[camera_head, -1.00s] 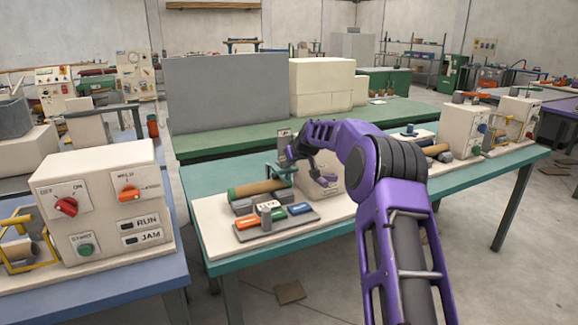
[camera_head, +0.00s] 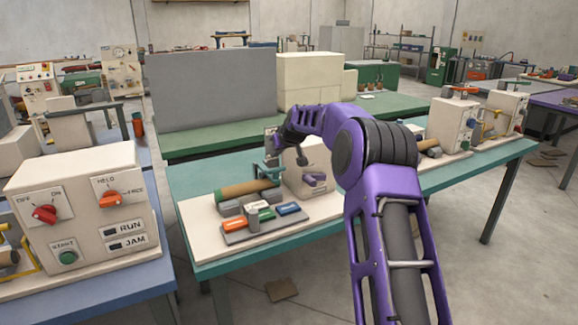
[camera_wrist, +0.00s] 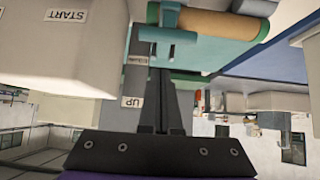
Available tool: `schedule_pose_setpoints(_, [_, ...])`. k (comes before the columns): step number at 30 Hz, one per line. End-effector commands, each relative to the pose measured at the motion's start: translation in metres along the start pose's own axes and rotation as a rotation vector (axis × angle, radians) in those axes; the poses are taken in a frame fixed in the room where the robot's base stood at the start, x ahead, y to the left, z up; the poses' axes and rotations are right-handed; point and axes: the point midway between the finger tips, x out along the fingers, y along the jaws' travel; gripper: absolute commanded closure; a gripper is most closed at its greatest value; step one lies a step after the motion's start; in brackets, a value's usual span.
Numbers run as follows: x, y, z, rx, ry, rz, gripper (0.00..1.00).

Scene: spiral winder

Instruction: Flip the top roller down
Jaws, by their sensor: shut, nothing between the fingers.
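The winder is a cream box (camera_head: 300,165) on a pale base on the teal table. A teal bracket (camera_head: 268,171) beside it stands at the end of a brown top roller (camera_head: 247,189). The roller lies above grey rollers (camera_head: 233,208). In the upside-down wrist view, the teal bracket (camera_wrist: 168,37) and brown roller (camera_wrist: 213,22) show at the top, beside an UP label (camera_wrist: 133,102). My gripper (camera_wrist: 160,72) is shut and empty, its fingertips near the bracket; I cannot tell if they touch. In the head view its fingers are largely hidden.
Another control box (camera_head: 85,205) stands on the blue table at left. A grey panel (camera_head: 212,95) stands behind. More winders (camera_head: 455,123) stand to the right.

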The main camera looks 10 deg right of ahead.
Motion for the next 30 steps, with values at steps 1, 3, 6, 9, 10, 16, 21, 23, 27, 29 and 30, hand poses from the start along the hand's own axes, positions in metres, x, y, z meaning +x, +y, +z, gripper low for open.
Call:
schedule_pose_setpoints(1, [-0.003,0.0,0.008,0.001,-0.001,-0.001,1.0])
schedule_pose_setpoints(3, [-0.009,-0.001,0.016,0.0,0.001,-0.002,1.0])
schedule_pose_setpoints(6, [-0.018,-0.001,0.027,0.002,0.005,-0.002,1.0])
schedule_pose_setpoints(9, [-0.027,-0.002,0.04,0.0,0.007,-0.002,1.0])
schedule_pose_setpoints(10, [-0.029,-0.002,0.045,0.001,0.006,-0.003,1.0])
schedule_pose_setpoints(16, [-0.044,-0.002,0.068,0.0,0.009,-0.004,1.0])
schedule_pose_setpoints(21, [-0.051,-0.003,0.078,-0.001,0.011,-0.004,1.0])
schedule_pose_setpoints(23, [-0.052,-0.003,0.08,-0.001,0.011,-0.004,1.0])
schedule_pose_setpoints(27, [-0.052,-0.004,0.081,-0.002,0.011,-0.005,1.0])
schedule_pose_setpoints(29, [-0.052,-0.004,0.08,-0.002,0.011,-0.005,1.0])
schedule_pose_setpoints(30, [-0.052,-0.004,0.08,-0.002,0.011,-0.005,1.0])
